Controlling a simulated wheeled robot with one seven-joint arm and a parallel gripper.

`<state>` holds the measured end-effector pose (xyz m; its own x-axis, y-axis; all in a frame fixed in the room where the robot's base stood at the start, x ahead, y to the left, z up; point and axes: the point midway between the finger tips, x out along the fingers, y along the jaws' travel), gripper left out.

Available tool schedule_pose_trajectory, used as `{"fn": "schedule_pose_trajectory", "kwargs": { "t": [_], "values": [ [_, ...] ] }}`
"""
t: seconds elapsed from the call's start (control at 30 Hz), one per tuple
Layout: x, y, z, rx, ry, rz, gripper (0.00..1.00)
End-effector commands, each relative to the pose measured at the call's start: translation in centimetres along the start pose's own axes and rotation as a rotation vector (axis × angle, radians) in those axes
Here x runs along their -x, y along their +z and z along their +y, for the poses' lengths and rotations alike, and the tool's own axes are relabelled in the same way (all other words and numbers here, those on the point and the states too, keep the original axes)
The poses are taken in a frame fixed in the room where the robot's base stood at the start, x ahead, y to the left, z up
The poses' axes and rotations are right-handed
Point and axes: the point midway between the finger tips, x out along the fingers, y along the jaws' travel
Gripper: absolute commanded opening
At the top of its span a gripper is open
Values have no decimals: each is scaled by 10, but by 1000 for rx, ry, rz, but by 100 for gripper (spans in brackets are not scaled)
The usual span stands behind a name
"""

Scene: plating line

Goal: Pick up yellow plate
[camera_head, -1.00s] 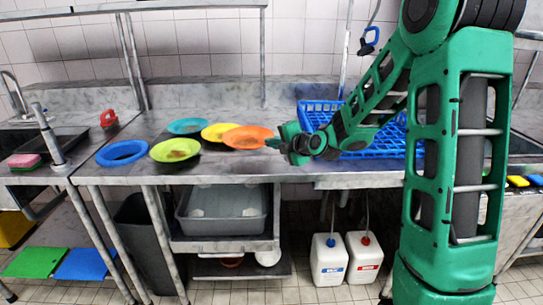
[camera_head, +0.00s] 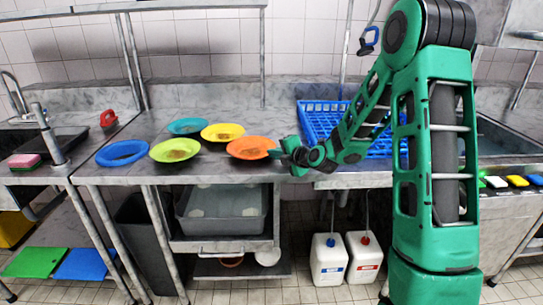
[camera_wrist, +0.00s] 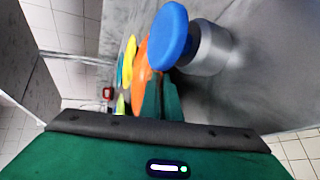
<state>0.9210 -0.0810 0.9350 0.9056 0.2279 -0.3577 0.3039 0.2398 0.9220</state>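The yellow plate (camera_head: 222,131) lies on the steel counter, food residue on it, just behind and left of the orange plate (camera_head: 250,148). My gripper (camera_head: 275,153) is at the right rim of the orange plate, not at the yellow one. In the wrist view the green fingertips (camera_wrist: 161,98) are close together against the edge of the orange plate (camera_wrist: 142,68), and the grip looks shut on that rim. The yellow plate (camera_wrist: 129,60) shows beyond it. I cannot tell whether the orange plate is resting on the counter.
A teal plate (camera_head: 187,126), a lime-green plate (camera_head: 174,150) and a blue plate (camera_head: 122,153) lie to the left. A blue rack (camera_head: 318,118) stands behind my arm. In the wrist view a blue disc (camera_wrist: 170,36) beside a grey cylinder (camera_wrist: 208,48) is close to the fingers.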

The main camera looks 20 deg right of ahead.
Motion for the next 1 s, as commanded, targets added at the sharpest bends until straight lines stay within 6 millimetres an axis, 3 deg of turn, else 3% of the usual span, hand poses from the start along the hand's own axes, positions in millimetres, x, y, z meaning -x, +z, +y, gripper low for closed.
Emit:
{"fn": "schedule_pose_trajectory", "kwargs": {
  "t": [0.07, 0.47, 1.0],
  "values": [
    [0, 0, -1, 0, 0, 0, 11],
    [5, 1, 0, 0, 0, -1, 11],
    [99, 1, 1, -1, 0, -3, 11]
  ]
}}
